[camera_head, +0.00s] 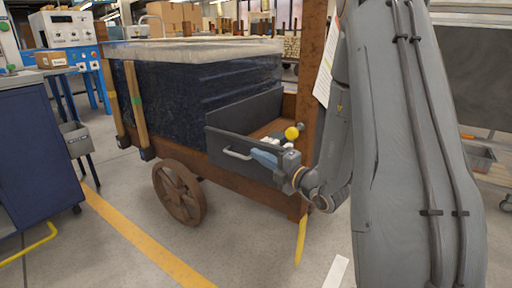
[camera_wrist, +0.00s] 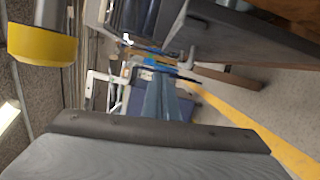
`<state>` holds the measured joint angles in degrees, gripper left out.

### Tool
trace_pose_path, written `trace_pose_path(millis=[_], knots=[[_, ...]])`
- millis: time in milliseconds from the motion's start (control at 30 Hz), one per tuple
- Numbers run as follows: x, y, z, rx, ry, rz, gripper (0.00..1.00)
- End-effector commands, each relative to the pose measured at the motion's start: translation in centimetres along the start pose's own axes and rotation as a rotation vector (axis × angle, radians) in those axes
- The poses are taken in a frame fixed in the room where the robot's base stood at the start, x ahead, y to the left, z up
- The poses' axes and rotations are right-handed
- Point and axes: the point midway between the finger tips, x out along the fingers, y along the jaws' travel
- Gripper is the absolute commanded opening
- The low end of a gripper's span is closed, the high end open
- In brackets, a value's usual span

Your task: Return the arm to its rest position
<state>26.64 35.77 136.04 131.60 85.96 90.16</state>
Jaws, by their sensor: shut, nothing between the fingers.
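My arm (camera_head: 415,150) fills the right of the head view and hangs down, bent at the wrist. My gripper (camera_head: 256,156) is at its lower end, shut and empty, with pale blue fingers pointing left. It is in front of the open grey drawer (camera_head: 217,142), close to the drawer's right end; I cannot tell whether it touches. In the wrist view the blue fingers of my gripper (camera_wrist: 166,98) lie side by side beyond a dark grey edge.
The drawer sticks out of a wooden cart with a spoked wheel (camera_head: 180,192). A yellow knob (camera_head: 292,133) stands close above my wrist. A dark blue cabinet (camera_head: 38,150) is at the left. Floor with a yellow line (camera_head: 140,240) is clear in front.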

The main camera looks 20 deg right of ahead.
Motion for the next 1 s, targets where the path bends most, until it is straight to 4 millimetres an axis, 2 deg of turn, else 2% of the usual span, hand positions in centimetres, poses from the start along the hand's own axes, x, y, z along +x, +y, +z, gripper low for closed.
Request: trace_pose_path(millis=[33, 100, 300, 500, 667, 767, 833, 967, 1000], knots=[[-1.3, 0.1, 0.2, 0.003, -0.006, -0.003, 0.00], [-2.7, 0.2, 0.3, 0.003, -0.005, -0.003, 0.00], [-5.5, 0.1, 0.2, 0.002, -0.003, -0.003, 0.00], [-6.5, 0.2, 0.1, 0.000, -0.001, 0.000, 0.00], [-6.1, 0.4, -0.7, -0.016, 0.026, 0.000, 0.00], [-5.1, 1.4, -3.7, -0.078, 0.121, 0.003, 0.00], [-4.2, 2.4, -7.2, -0.158, 0.235, 0.010, 0.00], [-3.7, 4.5, -15.9, -0.367, 0.514, 0.050, 0.00], [-4.0, 5.0, -18.7, -0.441, 0.606, 0.071, 0.00]])
